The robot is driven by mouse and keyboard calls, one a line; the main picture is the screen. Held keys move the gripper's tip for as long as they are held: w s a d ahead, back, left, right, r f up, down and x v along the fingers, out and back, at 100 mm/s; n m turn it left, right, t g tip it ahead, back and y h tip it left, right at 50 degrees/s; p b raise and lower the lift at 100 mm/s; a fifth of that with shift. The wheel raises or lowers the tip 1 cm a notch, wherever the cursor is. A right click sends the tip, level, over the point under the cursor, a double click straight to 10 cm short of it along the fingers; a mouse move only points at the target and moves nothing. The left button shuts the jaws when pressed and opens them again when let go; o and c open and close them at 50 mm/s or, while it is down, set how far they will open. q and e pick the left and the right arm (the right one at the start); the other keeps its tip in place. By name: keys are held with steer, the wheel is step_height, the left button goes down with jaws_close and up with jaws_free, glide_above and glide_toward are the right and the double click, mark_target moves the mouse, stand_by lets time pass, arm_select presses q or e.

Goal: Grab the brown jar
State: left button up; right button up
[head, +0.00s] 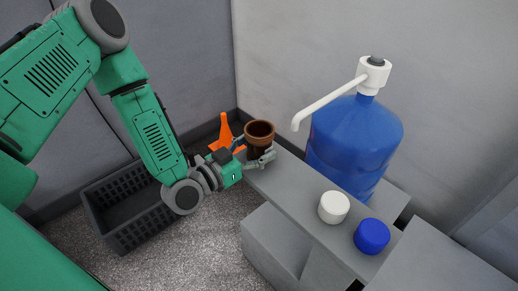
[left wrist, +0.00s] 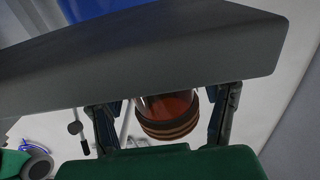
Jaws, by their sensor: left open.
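The brown jar (head: 259,134) stands upright on the far left end of the grey bench in the head view, its open rim facing up. My left gripper (head: 262,158) is at the jar's near side, with its fingers low around the jar. The grey bench edge partly hides the jar in that view. My right gripper is not in view.
A blue water bottle (head: 352,140) with a white pump stands behind the bench (head: 290,192). A white cap (head: 334,207) and a blue cap (head: 372,236) sit on the bench. An orange cone (head: 225,132) and a black crate (head: 119,243) are left of it.

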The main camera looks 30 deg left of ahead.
arm_select(q)
steer(key=x, duration=0.3)
steer(key=shift+w+d+r+b, duration=0.1)
steer(key=shift+w+b, duration=0.15)
steer(key=shift+b, duration=0.15)
steer(key=shift+c, duration=0.4)
steer(key=c, duration=1.3)
steer(key=shift+r, duration=0.1)
